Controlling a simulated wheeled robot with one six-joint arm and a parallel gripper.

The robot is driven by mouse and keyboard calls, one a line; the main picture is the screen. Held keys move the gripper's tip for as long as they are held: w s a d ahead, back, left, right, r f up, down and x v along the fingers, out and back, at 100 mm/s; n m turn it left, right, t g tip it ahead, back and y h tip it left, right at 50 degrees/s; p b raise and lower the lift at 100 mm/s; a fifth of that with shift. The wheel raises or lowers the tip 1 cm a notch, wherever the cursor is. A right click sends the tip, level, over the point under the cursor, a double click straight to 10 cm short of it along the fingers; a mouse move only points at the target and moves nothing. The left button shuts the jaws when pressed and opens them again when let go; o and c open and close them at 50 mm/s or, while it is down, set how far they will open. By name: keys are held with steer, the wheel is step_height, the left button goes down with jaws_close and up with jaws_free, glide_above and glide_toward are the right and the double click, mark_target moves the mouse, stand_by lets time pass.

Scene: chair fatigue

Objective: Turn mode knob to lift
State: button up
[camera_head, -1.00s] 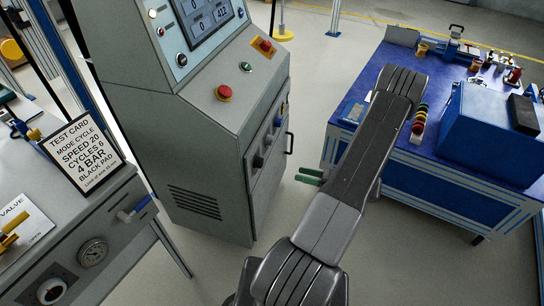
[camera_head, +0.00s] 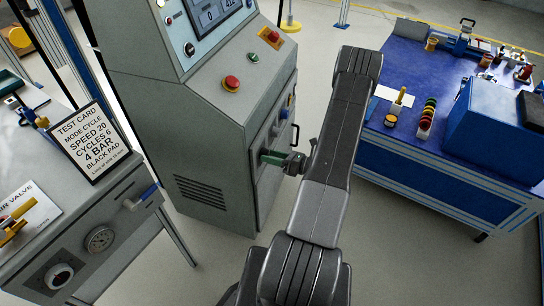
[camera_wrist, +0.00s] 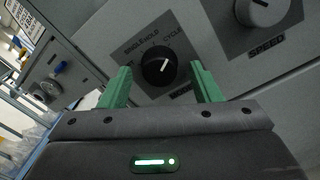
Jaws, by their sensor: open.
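The mode knob (camera_wrist: 158,66) is a round black knob with a white pointer line, on the cabinet's grey front panel. Its line points up and slightly right, toward the word CYCLE. SINGLE and HOLD are printed at its upper left; a label at its lower right is partly hidden by a finger. My gripper (camera_wrist: 160,70) is open, with one green finger on each side of the knob; I cannot tell if they touch it. In the head view my gripper (camera_head: 272,157) is close to the cabinet front (camera_head: 266,165), and the mode knob is hidden there.
A SPEED knob (camera_wrist: 263,10) sits at the upper right of the wrist view. A red button (camera_head: 232,83) is on the cabinet's sloped top. A test card (camera_head: 88,140) stands on the left bench. A blue workbench (camera_head: 455,165) is at the right.

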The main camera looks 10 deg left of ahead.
steer(key=shift+a, duration=0.1)
steer(key=c, duration=1)
steer(key=shift+f+n+b, duration=0.1)
steer(key=shift+n+b, duration=0.3)
steer(key=shift+b, duration=0.15)
steer(key=n+b, duration=2.3)
steer(key=b, duration=0.2)
steer(key=shift+w, duration=0.1)
steer(key=shift+r, duration=0.2)
